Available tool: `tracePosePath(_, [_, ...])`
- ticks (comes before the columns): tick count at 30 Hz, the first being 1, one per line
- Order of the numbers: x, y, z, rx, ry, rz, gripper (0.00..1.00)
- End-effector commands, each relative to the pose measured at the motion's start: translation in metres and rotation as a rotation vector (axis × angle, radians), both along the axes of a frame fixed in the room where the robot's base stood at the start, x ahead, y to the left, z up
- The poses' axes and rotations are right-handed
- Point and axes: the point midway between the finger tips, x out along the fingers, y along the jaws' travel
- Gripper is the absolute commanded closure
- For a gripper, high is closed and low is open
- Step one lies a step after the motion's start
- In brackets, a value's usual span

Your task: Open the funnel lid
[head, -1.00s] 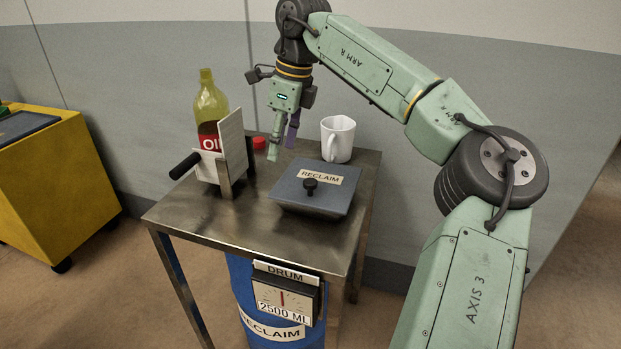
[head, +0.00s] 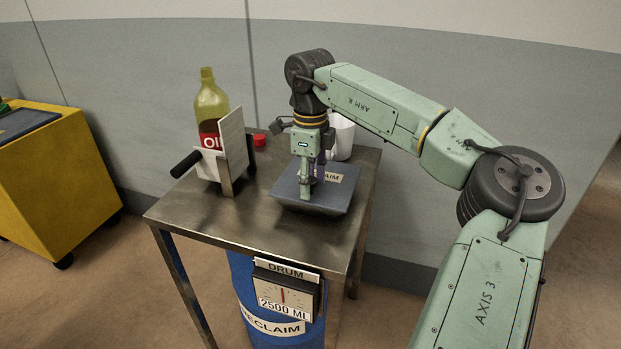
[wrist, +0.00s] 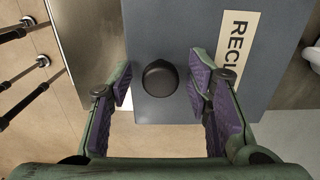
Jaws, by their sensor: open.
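The funnel lid (head: 335,199) is a flat grey-blue square plate, lying closed on the table, with a RECLAIM label that is partly hidden by my gripper in the head view. In the wrist view the lid (wrist: 160,40) fills the upper middle, with a round black knob (wrist: 160,77) near its edge. My gripper (head: 312,192) points down over the lid. In the wrist view its open, purple-padded fingers (wrist: 165,90) stand on either side of the knob, apart from it. The knob is hidden behind the gripper in the head view.
An oil bottle (head: 210,105) stands in a holder with a white plate (head: 231,140) and black handle at left. A red cap (head: 260,140) and white mug (head: 343,138) stand behind. A blue drum (head: 245,290) with a gauge is below. The table's front left is clear.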

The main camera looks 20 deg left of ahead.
Motion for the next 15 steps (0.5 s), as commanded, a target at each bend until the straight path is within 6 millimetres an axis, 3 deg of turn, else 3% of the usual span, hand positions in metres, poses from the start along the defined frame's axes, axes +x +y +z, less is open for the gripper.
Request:
tracePosePath(8, [0.0002, -0.0001, -0.0014, 0.001, 0.0, 0.0, 0.55])
tracePosePath(15, [0.0002, 0.0, -0.0011, 0.001, 0.0, 0.0, 0.71])
